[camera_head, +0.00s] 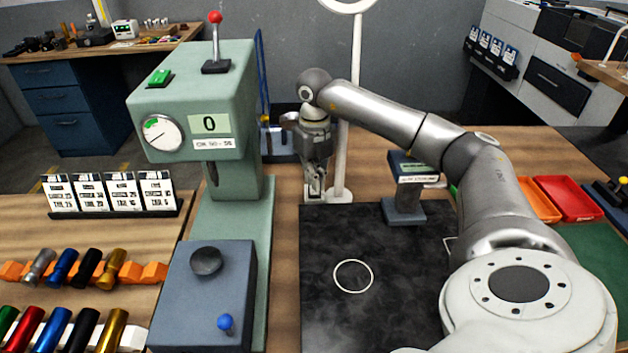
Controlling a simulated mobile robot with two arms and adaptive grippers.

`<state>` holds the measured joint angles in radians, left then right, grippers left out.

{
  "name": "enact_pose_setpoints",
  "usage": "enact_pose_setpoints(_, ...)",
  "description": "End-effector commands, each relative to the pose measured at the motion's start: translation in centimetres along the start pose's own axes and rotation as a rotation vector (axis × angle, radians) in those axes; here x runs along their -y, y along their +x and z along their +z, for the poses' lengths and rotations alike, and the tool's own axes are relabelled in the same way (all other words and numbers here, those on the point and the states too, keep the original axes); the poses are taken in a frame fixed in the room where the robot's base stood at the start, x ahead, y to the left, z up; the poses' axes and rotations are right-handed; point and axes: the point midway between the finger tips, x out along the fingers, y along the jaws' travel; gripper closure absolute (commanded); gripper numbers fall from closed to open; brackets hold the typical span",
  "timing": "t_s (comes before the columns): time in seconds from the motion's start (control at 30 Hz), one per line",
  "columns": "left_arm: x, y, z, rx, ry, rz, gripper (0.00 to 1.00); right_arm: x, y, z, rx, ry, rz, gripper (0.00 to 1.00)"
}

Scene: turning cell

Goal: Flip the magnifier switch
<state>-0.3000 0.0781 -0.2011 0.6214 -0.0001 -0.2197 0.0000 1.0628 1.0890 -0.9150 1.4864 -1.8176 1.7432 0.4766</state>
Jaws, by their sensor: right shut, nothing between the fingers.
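The magnifier (356,75) is a white pole with a ring head cut off by the top edge in the head view. Its white base stands at the back edge of the black mat. My right gripper (316,192) points down just left of the pole, at a small pale block (314,199) beside the base. The gripper is shut and empty. Its fingertips hide most of that block, so I cannot make out the switch or its position. I cannot tell whether the fingertips touch it. My left gripper is out of view.
A green press-like machine (235,110) with a gauge and display stands left of my gripper. A dark blue device (404,210) stands on the black mat (330,310), right of the magnifier. Orange and red trays (572,198) lie right. The mat's middle is clear around a white circle.

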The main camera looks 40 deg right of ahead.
Motion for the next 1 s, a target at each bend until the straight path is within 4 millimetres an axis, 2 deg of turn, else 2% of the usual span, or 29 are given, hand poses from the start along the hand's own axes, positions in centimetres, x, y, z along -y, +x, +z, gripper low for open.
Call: enact_pose_setpoints(1.0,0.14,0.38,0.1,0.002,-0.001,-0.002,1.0,0.0,0.62,0.0,0.0,0.0,0.0,1.0)
